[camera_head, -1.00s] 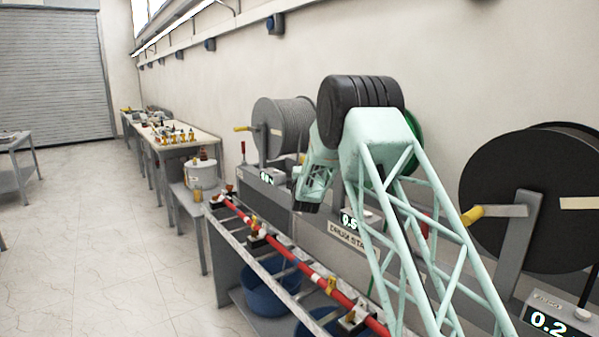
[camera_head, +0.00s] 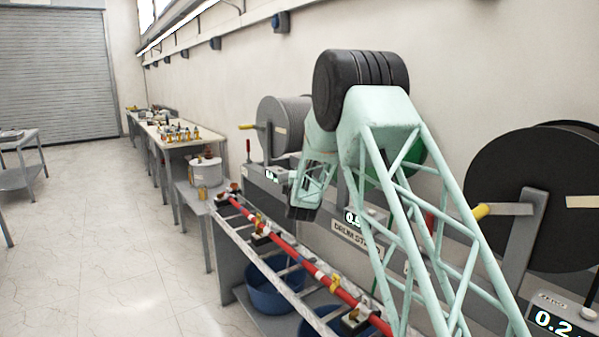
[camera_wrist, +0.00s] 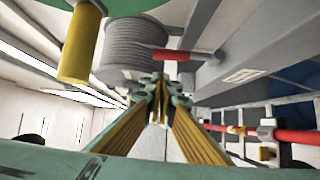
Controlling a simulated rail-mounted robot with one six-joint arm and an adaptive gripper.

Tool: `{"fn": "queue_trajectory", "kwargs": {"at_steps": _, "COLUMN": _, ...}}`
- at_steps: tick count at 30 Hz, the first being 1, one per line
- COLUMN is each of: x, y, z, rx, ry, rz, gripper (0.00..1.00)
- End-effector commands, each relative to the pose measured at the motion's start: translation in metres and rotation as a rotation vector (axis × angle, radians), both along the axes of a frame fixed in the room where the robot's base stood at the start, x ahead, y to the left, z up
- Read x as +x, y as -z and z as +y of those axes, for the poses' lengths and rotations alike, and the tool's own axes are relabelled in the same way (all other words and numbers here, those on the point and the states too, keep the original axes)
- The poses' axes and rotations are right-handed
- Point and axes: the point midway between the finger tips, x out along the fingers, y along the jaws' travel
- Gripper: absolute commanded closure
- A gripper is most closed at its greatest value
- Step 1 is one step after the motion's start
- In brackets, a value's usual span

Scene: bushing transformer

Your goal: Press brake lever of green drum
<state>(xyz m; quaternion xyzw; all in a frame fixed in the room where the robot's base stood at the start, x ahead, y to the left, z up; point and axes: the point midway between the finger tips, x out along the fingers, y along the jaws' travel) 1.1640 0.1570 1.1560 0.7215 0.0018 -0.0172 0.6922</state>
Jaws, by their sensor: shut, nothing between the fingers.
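The green drum (camera_head: 413,152) is mostly hidden behind my arm in the head view. Its rim (camera_wrist: 125,6) shows at the top of the wrist view, with a yellow handle (camera_wrist: 80,42) beside it. A lever with a red grip (camera_wrist: 172,55) lies just beyond my fingertips in the wrist view; it looks like the green drum's brake lever. A red piece (camera_head: 430,224) also shows behind my arm in the head view. My gripper (camera_wrist: 158,88) is shut and empty, its tips close below the red grip; contact cannot be told. My fingers are not clear in the head view.
A grey drum (camera_head: 285,125) stands left of the green one, a black drum (camera_head: 520,200) to the right. A rack with a red bar (camera_head: 290,252) runs in front, with blue tubs (camera_head: 268,288) below. The floor (camera_head: 110,230) at left is clear.

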Motion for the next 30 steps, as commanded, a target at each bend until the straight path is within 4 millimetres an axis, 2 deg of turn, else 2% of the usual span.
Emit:
{"fn": "queue_trajectory", "kwargs": {"at_steps": 9, "x": -0.04, "y": 0.001, "z": 0.0, "rx": 0.0, "ry": 0.0, "rz": 0.002, "gripper": 1.0}}
{"fn": "queue_trajectory", "kwargs": {"at_steps": 15, "x": -0.056, "y": 0.0, "z": 0.001, "rx": 0.001, "ry": 0.0, "rz": 0.0, "gripper": 1.0}}
{"fn": "queue_trajectory", "kwargs": {"at_steps": 30, "x": -0.062, "y": 0.001, "z": 0.001, "rx": 0.001, "ry": 0.0, "rz": 0.001, "gripper": 1.0}}
